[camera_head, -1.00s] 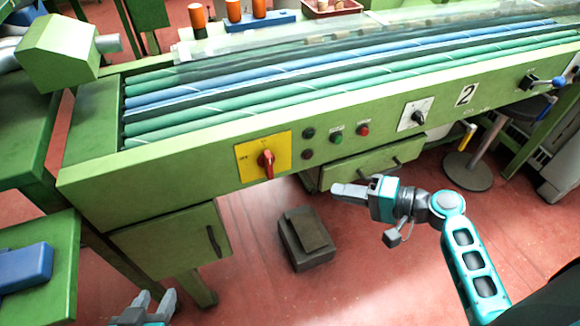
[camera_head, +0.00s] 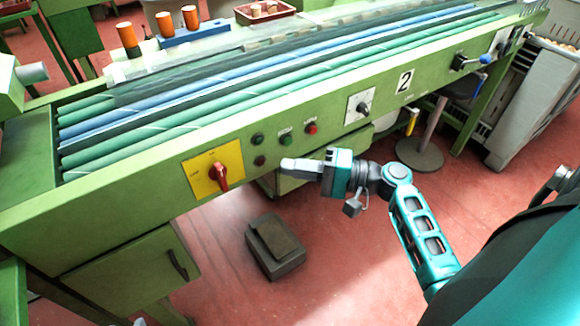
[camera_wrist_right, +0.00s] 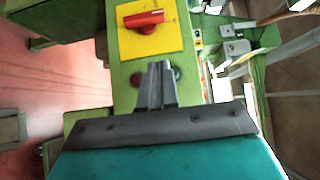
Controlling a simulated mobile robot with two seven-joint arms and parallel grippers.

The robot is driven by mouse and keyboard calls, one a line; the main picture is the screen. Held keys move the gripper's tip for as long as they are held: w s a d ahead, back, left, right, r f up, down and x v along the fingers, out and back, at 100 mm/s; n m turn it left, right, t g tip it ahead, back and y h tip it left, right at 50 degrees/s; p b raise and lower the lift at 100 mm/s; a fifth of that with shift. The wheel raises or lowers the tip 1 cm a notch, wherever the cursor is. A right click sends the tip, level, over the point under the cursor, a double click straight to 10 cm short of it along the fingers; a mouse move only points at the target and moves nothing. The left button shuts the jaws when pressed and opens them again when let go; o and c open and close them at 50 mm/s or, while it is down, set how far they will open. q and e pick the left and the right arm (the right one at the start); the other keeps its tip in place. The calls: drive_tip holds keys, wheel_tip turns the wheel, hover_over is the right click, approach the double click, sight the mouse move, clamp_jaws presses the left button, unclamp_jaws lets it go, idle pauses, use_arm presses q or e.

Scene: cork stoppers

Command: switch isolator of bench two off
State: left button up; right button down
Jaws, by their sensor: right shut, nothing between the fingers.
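Bench two is the green bench (camera_head: 100,215) with a "2" plate (camera_head: 404,81) on its front. Its isolator is a red rotary handle (camera_head: 220,176) on a yellow plate (camera_head: 203,181); the handle stands roughly upright in the head view. The wrist view shows the red handle (camera_wrist_right: 145,18) lying across the yellow plate (camera_wrist_right: 160,40). My right gripper (camera_head: 284,165) is shut and empty, to the right of the plate and apart from the handle. It also shows in the wrist view (camera_wrist_right: 160,68). Only a sliver of my left gripper (camera_head: 140,322) shows at the bottom edge.
Small buttons (camera_head: 285,140) and a black selector knob (camera_head: 364,106) sit right of the isolator. A blue-tipped lever (camera_head: 484,59) is farther right. A dark box (camera_head: 276,248) and a stool (camera_head: 420,154) stand on the red floor. A cupboard (camera_head: 125,270) is below left.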

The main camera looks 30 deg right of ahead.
sight(221, 177)
use_arm(q)
drive_tip(key=shift+s+a+p, duration=0.25)
drive_tip(key=shift+p, duration=0.1)
use_arm(e)
drive_tip(key=w+a, duration=0.4)
drive_tip(key=a, duration=0.5)
drive_tip(key=shift+w, duration=0.4)
use_arm(q)
drive_tip(key=shift+w, duration=0.1)
use_arm(e)
drive_tip(key=shift+a, duration=0.1)
use_arm(q)
drive_tip(key=shift+r, duration=0.1)
drive_tip(key=shift+s+r, duration=0.1)
drive_tip(key=shift+s, duration=0.6)
use_arm(e)
drive_tip(key=shift+r+n, duration=0.15)
drive_tip(key=shift+n, duration=0.15)
